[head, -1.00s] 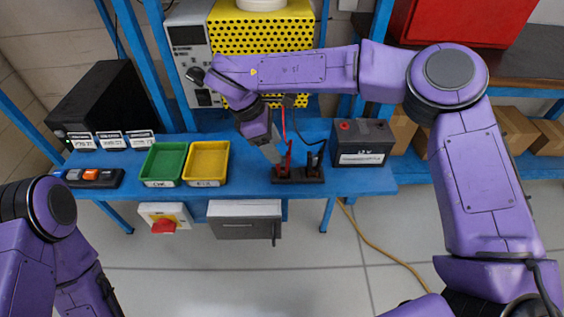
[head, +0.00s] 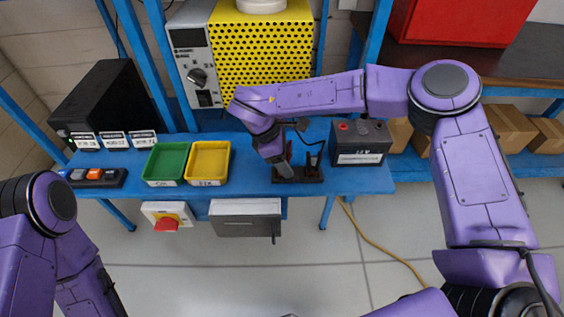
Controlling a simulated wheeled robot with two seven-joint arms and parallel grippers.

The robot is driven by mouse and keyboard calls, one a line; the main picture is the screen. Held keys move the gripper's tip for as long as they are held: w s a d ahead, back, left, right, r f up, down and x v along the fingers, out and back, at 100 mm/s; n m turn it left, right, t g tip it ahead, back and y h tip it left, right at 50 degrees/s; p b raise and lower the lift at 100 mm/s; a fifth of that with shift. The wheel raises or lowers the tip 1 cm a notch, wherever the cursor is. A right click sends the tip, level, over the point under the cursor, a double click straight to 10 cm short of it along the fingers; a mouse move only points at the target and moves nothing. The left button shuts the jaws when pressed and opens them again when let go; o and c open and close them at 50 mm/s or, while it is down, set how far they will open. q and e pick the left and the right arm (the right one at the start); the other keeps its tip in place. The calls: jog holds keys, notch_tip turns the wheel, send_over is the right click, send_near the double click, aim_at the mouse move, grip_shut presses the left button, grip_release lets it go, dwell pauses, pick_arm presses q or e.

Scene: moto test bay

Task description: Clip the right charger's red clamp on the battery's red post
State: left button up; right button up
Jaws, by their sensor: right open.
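The black battery (head: 360,157) stands on the blue bench at the right, with its red post (head: 343,126) on top at the left. A dark clamp holder (head: 313,178) lies left of the battery; a black clamp (head: 313,160) stands upright at its right side. The red clamp at its left side (head: 289,151) is mostly hidden behind my right gripper (head: 283,172). My right gripper is open and points down at that clamp; I cannot tell whether the fingers touch it. My left arm is at the lower left, its gripper out of view.
A grey and yellow perforated unit (head: 262,50) stands behind. Green (head: 165,163) and yellow (head: 208,163) trays lie left of the holder. A black box (head: 105,102) and a button strip (head: 96,178) are further left. Cardboard boxes (head: 510,128) sit on the right.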

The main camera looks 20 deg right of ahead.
jog(key=c, duration=1)
jog(key=shift+r, duration=0.1)
jog(key=shift+r, duration=0.25)
notch_tip(320, 180, up, 2)
jog(key=shift+r, duration=0.25)
jog(key=s+a+r+b, duration=0.1)
jog(key=s+a+r, duration=0.1)
jog(key=s+r, duration=0.1)
jog(key=s+a+r+b, duration=0.2)
jog(key=s+a+r, duration=0.1)
jog(key=s, duration=0.2)
jog(key=s+a+r+b, duration=0.1)
jog(key=s+a+r, duration=0.1)
jog(key=s+r, duration=0.2)
jog(key=shift+a+b, duration=0.15)
jog(key=shift+b, duration=0.2)
